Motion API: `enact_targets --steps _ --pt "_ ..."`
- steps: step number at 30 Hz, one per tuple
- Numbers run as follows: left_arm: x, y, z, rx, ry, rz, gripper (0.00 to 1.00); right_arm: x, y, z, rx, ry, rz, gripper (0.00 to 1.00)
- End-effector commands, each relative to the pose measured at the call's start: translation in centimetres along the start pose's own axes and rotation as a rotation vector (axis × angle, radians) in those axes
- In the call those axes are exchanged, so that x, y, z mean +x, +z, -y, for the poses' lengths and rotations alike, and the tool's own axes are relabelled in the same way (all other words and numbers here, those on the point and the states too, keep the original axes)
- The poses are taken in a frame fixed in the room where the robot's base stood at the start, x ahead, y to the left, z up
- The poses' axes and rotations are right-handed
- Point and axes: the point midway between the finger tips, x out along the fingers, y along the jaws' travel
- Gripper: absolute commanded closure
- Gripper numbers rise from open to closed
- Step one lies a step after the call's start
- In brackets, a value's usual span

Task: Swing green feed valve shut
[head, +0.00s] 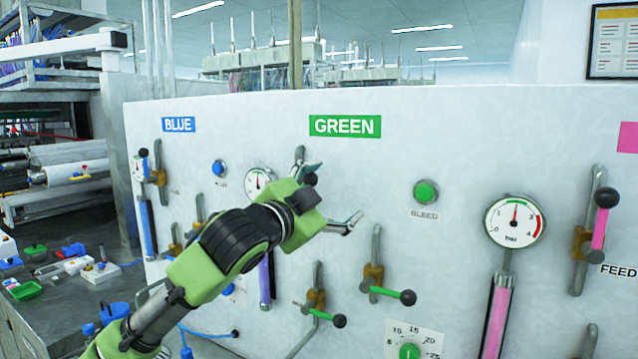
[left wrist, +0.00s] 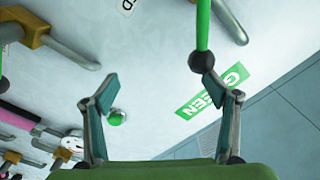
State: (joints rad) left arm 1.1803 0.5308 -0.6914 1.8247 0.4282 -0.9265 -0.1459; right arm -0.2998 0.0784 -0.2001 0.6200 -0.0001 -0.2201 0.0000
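A green lever with a black ball knob shows in the left wrist view (left wrist: 203,30). Its knob is close to the inner side of the right-hand finger; I cannot tell whether they touch. In the head view a black knob (head: 311,179) shows beside my gripper, under the GREEN sign (head: 345,126); the valve body behind it is hidden by my arm. My left gripper (head: 337,192) is open, with fingers spread in front of the panel; its gap in the left wrist view (left wrist: 160,85) holds nothing. My right gripper is not in view.
Two lower green levers (head: 388,293) (head: 325,317) sit on brass valves close below my arm. A green bleed button (head: 426,192), a gauge (head: 515,219) and a pink lever (head: 600,225) are to the right. The panel between GREEN sign and bleed button is clear.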

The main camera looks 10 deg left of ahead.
Motion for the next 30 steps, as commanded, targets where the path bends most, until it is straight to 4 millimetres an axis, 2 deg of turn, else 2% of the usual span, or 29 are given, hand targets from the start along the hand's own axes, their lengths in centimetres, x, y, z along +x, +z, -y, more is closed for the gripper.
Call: enact_targets --steps 1,11,17,27,30 --pt "0.3 2.4 -0.6 -0.013 0.011 0.052 0.22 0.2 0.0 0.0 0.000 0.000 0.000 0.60" --pt "0.3 3.3 -2.4 -0.012 0.009 0.052 0.22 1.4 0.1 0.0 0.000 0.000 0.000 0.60" --pt "0.2 3.5 -2.5 -0.011 0.005 0.052 0.22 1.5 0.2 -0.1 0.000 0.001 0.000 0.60" --pt "0.2 4.8 -3.8 -0.010 -0.001 0.052 0.22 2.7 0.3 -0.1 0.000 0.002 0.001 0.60" --pt "0.1 4.8 -3.8 -0.010 -0.001 0.049 0.22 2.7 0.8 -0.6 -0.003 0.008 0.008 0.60"
